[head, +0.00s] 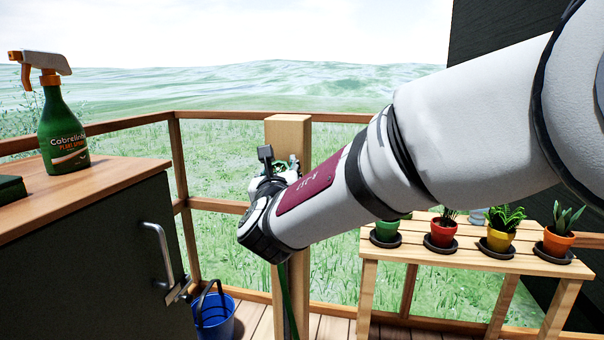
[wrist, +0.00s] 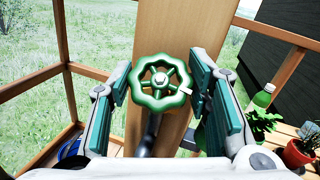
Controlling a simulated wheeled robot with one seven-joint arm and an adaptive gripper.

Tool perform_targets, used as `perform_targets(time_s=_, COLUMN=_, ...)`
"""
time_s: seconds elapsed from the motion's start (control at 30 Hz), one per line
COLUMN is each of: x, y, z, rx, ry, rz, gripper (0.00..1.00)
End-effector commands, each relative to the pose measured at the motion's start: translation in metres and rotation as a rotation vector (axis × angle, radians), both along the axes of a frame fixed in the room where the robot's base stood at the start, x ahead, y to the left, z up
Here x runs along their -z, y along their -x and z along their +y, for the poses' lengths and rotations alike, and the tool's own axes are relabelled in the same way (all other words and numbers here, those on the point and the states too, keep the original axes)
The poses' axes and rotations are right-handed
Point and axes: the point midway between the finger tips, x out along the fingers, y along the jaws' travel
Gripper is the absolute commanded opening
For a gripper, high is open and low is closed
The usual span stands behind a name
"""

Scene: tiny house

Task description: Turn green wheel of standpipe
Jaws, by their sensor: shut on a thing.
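The green wheel (wrist: 160,82) of the standpipe is round with spokes, a pale hub and a small white tab at its right rim. It faces the wrist view in front of a wooden post (wrist: 188,30). My gripper (wrist: 160,86) has one green-padded finger at the left rim and one at the right, closed on the wheel. A dark pipe (wrist: 150,130) runs down below the wheel. In the head view, my gripper (head: 274,164) is at the wooden post (head: 288,128). Only a bit of the green wheel (head: 282,166) shows there; my arm hides most of the standpipe.
A cabinet (head: 100,260) with a green spray bottle (head: 62,135) stands at left. A blue bucket (head: 215,318) is on the deck. At right, a wooden bench (head: 470,262) holds several potted plants. A wooden railing (head: 215,205) runs behind.

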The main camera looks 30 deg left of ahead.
Motion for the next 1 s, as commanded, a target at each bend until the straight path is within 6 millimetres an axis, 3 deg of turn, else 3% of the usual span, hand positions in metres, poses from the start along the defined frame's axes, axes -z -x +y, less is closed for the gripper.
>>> perform_targets(time_s=0.7, x=-0.0003, y=0.0012, z=0.0032, rx=0.449, ry=-0.325, rz=0.080, gripper=0.17)
perform_targets(time_s=1.0, x=0.0001, y=0.0008, z=0.0025, rx=0.565, ry=-0.410, rz=0.101, gripper=0.17)
